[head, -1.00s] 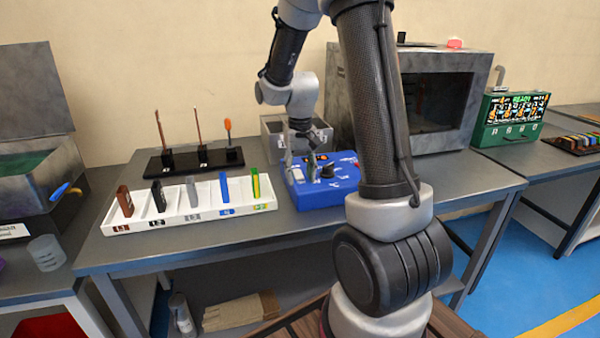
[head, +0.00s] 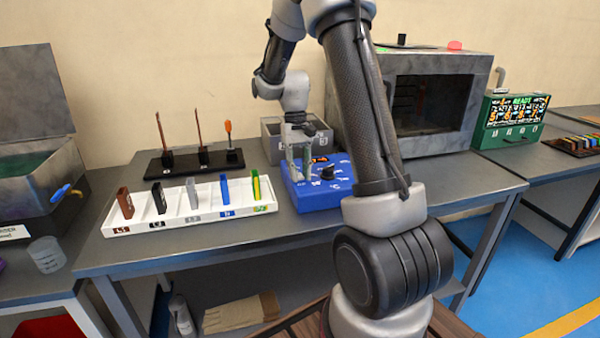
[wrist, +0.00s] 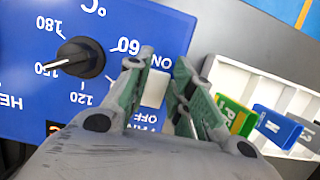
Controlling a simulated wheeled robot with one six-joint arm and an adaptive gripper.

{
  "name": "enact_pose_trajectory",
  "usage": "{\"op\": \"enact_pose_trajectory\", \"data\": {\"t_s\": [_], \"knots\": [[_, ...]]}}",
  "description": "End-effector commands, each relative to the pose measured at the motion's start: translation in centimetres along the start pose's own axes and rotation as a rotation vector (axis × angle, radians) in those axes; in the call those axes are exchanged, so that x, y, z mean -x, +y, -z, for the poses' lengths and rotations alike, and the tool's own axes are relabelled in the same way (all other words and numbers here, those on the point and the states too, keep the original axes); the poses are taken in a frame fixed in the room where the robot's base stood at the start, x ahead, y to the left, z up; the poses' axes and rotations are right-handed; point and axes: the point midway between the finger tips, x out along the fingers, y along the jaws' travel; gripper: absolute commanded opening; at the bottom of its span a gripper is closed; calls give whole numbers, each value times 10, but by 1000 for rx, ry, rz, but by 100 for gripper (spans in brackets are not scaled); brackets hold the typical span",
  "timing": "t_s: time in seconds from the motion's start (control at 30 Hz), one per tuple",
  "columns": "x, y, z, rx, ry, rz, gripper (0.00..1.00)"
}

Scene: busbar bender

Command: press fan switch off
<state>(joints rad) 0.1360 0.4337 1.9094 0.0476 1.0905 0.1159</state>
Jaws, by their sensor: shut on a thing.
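The blue heater control box (head: 335,192) stands on the middle bench and fills the left of the wrist view (wrist: 30,110). Its fan switch (wrist: 154,89) is a small white rocker between the ON and OFF labels, with the FAN lettering partly covered. My gripper (wrist: 157,66) is pointed down at the panel, its two green-grey fingers on either side of the white switch, shut on it. In the head view my gripper (head: 299,181) is over the left part of the blue box. The switch itself is too small to tell there.
A black dial (wrist: 80,57) beside the switch points near 150. A white divided tray (head: 190,215) with coloured bars lies to the left. A black stand (head: 195,160) with upright rods is behind it. A grey oven (head: 430,100) stands to the right.

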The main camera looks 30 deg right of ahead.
Motion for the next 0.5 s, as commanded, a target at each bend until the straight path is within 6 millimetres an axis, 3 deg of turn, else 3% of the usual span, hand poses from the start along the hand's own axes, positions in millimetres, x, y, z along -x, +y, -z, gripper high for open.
{"op": "enact_pose_trajectory", "data": {"t_s": [0.17, 0.2, 0.3, 0.5], "knots": [[0, 0, 0, 0, 2, 0, 0], [0, 0, 0, 0, 2, 0, 28], [0, 0, 0, 0, 3, -1, 45], [0, 0, 0, 0, 3, -1, 45]]}}
